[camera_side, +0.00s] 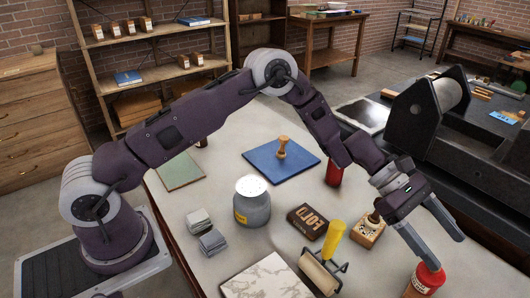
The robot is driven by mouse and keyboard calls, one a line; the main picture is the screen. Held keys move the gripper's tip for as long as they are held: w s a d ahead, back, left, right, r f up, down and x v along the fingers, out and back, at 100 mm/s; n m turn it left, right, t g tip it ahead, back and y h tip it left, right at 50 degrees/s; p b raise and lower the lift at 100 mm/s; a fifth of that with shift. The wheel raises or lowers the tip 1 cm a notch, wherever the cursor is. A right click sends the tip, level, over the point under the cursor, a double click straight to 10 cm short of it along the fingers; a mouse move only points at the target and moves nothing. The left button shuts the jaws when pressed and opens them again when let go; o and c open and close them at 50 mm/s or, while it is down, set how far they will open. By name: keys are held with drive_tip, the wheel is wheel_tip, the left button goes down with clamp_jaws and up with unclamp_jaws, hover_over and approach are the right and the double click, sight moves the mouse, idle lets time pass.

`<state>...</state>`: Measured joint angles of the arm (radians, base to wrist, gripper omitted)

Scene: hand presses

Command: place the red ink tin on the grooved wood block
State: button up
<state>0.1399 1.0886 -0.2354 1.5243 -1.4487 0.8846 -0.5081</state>
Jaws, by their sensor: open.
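A second red container (428,279) with a rounded top stands at the lower right, cut by the frame's edge. I cannot tell for sure which is the red ink tin. A small wood block (367,236) with dark openings in its side sits right of centre, a knobbed tool standing on it; it may be the grooved block. My gripper (450,252) is open and points down right, one fingertip overlapping the second container's top. I cannot tell whether they touch.
A blue mat (262,164) holds a wooden stamp (283,147). A marble slab (268,279) lies in front. A black press (420,115) stands behind right.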

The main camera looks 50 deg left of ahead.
drive_tip(key=s+a+r+m+y, duration=0.6)
drive_tip(key=s+a+r+m, duration=0.6)
drive_tip(key=s+r, duration=0.5)
drive_tip(key=s+a+m+t+y, duration=0.5)
drive_tip(key=s+a+y, duration=0.2)
drive_tip(key=s+a, duration=0.9)
drive_tip(key=shift+s+a, duration=0.35)
drive_tip(key=shift+a, duration=0.9)
drive_tip(key=shift+r, duration=0.1)
